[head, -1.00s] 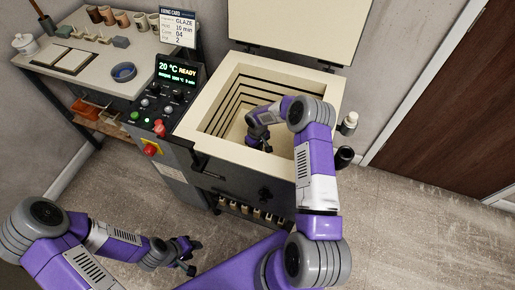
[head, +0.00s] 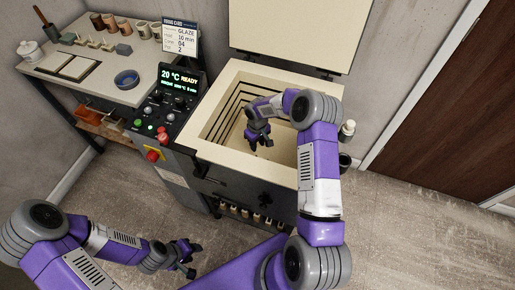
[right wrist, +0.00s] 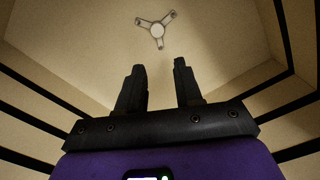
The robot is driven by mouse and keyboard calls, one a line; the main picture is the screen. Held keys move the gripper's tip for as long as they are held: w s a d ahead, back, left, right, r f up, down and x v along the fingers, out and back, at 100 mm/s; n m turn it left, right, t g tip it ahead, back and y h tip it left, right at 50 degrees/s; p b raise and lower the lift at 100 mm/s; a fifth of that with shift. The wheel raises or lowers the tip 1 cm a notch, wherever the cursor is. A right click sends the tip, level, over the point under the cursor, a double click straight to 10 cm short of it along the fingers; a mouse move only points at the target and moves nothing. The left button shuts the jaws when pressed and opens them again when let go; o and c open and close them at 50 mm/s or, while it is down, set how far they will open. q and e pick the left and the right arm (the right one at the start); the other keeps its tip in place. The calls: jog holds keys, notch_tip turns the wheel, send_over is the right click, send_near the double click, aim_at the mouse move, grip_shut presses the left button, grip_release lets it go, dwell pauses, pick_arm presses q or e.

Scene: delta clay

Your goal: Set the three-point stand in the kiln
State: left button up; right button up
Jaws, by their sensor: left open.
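The three-point stand (right wrist: 156,29), pale with three arms and dark tips, lies on the kiln floor in the right wrist view. My right gripper (right wrist: 160,70) is open and empty above the floor, its fingers pointing towards the stand with a gap between. In the head view my right gripper (head: 258,141) is inside the open kiln (head: 210,139), and I cannot make out the stand there. My left gripper (head: 192,259) is open and empty in front of the kiln, low over the floor.
The kiln lid (head: 300,30) stands raised at the back. A control panel (head: 172,95) adjoins the kiln's left. Dark and white bottles (head: 347,130) stand right of the kiln.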

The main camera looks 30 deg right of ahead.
jog(key=shift+r+p, duration=0.35)
jog(key=shift+r, duration=1.6)
